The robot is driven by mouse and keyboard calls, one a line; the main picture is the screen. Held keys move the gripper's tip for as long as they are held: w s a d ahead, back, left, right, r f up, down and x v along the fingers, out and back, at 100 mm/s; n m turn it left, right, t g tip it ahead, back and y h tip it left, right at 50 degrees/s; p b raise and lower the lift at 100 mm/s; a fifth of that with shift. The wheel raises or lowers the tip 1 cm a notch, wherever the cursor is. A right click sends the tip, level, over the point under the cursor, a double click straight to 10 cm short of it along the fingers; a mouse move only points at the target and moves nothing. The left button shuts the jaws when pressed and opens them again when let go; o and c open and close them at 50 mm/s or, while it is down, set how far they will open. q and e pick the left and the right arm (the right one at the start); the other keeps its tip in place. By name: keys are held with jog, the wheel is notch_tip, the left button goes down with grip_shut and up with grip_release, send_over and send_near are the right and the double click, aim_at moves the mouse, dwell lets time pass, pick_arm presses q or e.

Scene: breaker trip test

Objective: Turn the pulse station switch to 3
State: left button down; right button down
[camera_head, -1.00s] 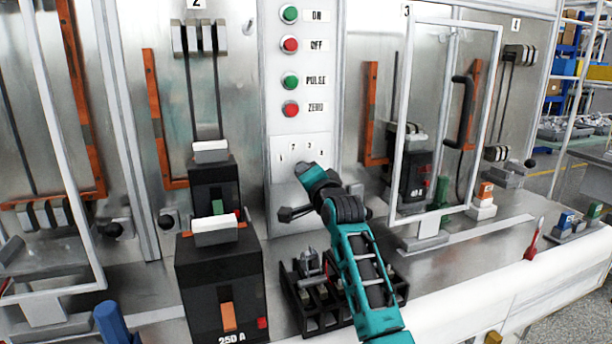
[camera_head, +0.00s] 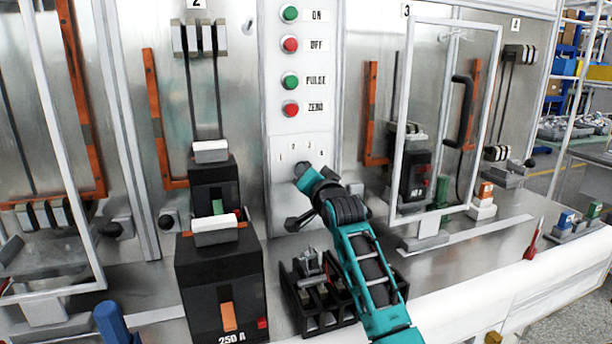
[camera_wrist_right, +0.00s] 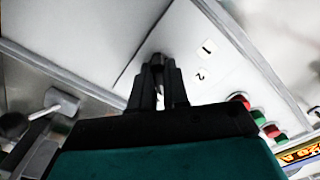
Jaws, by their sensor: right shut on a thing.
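The pulse station (camera_head: 303,110) is the pale central panel with green and red buttons. Its small numbered scale (camera_head: 301,152) sits low on the panel, just above my right gripper (camera_head: 303,174). My right gripper reaches up to the panel and is shut on the switch there. The switch is mostly hidden by the fingers, so I cannot tell which number it points to. In the right wrist view the black fingers (camera_wrist_right: 158,82) are close together against the panel, beside the labels 1 and 2 (camera_wrist_right: 203,60). My left gripper is not in view.
A large black breaker (camera_head: 222,285) stands left of my arm. A black rack (camera_head: 315,290) sits on the bench under my forearm. An open clear door with a white frame (camera_head: 448,120) stands to the right. A red-handled tool (camera_head: 533,240) is near the bench's front edge.

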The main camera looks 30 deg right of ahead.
jog(key=shift+d+f+n, duration=0.1)
jog(key=shift+n, duration=2.1)
jog(key=c, duration=1.1)
grip_release()
jog(key=v, duration=1.3)
jog(key=shift+b, duration=0.35)
